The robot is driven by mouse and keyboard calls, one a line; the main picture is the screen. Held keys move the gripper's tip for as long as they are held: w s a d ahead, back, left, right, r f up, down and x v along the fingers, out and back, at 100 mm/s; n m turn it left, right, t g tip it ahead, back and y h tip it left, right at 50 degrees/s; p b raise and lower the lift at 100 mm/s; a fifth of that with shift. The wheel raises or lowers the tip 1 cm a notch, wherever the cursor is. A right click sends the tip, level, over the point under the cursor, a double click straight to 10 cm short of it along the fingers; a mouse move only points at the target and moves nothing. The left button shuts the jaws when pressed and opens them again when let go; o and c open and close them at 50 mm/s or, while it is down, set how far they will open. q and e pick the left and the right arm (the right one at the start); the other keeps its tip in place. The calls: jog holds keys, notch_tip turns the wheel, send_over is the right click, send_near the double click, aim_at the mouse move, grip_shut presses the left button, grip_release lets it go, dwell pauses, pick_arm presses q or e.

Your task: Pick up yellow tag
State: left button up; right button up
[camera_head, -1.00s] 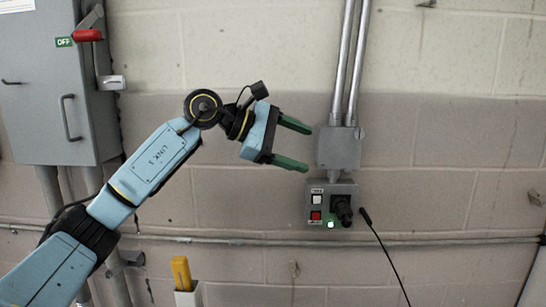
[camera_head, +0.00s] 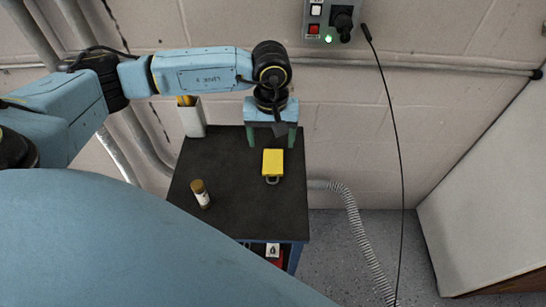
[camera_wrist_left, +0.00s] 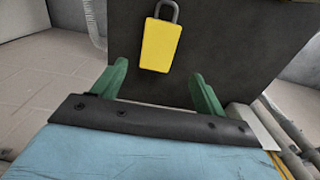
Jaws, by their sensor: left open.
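The yellow tag (camera_head: 273,162) lies on the dark table top, with its grey shackle toward the front edge. It also shows in the left wrist view (camera_wrist_left: 158,46), ahead of the fingertips and between their lines. My left gripper (camera_head: 272,137) is open and points down at the table's back part, just behind the tag. Its green fingers (camera_wrist_left: 155,78) are spread wider than the tag, with nothing between them. I cannot tell the exact height of the fingertips above the table. My right gripper is not in view.
The dark table (camera_head: 235,205) also holds a small brown bottle with a white label (camera_head: 201,194), left of the tag. A white holder with a yellow item (camera_head: 191,117) stands at the back left. A control box (camera_head: 330,22) is on the wall. A grey hose (camera_head: 352,215) runs right of the table.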

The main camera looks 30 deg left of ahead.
aim_at(273, 157)
pick_arm(q)
jog(key=shift+w+d+f, duration=0.1)
jog(key=shift+f, duration=1.45)
jog(key=shift+w+d+f, duration=0.1)
jog(key=shift+f, duration=1.45)
jog(key=shift+c, duration=0.4)
jog(key=c, duration=1)
